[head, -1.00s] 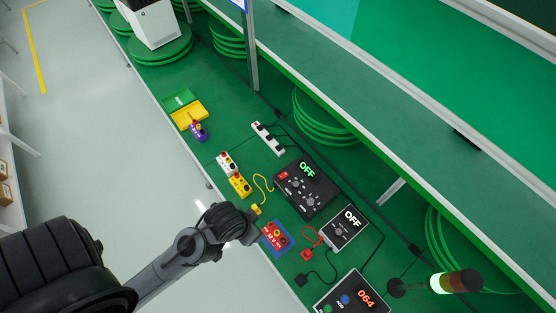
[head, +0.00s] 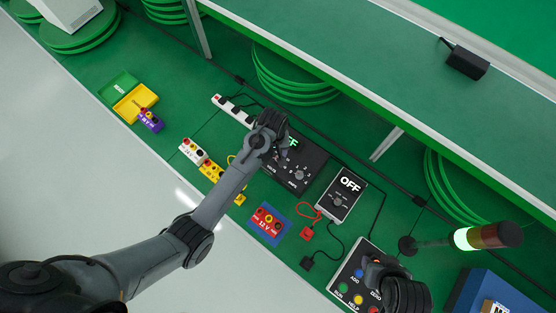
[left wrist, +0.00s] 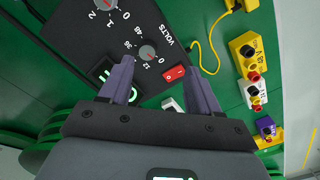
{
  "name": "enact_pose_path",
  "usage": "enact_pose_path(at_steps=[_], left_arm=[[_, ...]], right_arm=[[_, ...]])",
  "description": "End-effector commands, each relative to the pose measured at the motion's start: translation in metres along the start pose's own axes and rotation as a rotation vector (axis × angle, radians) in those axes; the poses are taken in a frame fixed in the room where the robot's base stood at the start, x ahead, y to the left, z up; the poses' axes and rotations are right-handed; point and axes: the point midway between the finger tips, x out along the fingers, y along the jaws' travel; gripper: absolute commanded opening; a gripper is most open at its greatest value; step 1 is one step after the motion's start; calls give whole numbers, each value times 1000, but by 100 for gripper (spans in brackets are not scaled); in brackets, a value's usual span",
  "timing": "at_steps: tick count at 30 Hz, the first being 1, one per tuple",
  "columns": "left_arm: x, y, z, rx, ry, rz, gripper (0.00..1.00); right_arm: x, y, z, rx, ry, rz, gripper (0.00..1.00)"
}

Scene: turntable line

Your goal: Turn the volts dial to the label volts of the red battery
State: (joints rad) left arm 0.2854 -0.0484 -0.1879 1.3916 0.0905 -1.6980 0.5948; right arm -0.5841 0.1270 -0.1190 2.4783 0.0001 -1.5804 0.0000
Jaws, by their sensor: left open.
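The black panel (head: 312,168) carries the volts dial, a small grey knob (left wrist: 147,53) marked with 0, 12, 36 and 48 in the left wrist view. Its pointer direction is too small to tell. My left gripper (head: 276,122) is over the panel's upper left part, and the arm hides part of it. In the left wrist view its two fingers (left wrist: 160,75) are spread and empty, with the dial just beyond the fingertips. The red battery (head: 268,220) sits on a blue mat (head: 258,233); its label looks like 12 V. My right gripper (head: 382,272) is over the lower right box.
A red switch (left wrist: 174,73) sits beside the dial. White (head: 192,151), yellow (head: 211,170) and purple (head: 151,120) batteries stand to the left. A grey OFF meter (head: 341,196) and loose cables lie to the right. A signal lamp (head: 485,236) stands at right.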

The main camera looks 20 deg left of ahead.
Motion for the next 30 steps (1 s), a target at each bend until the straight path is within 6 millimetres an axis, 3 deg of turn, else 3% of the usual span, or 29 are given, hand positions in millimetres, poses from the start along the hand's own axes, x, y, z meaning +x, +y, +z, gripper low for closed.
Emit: enact_pose_path(at_steps=[3, 8, 24, 30], left_arm=[[-2, 14, -15, -9, 11, 5, 62], [1, 20, -21, -13, 15, 6, 62], [79, 20, -22, -12, 14, 7, 62], [96, 20, -22, -13, 14, 7, 62]], right_arm=[[11, -1, 2, 2, 2, -2, 43], [12, -2, 2, 5, 5, -4, 43], [15, -3, 2, 9, 9, -8, 43], [17, -3, 3, 6, 8, -6, 43]])
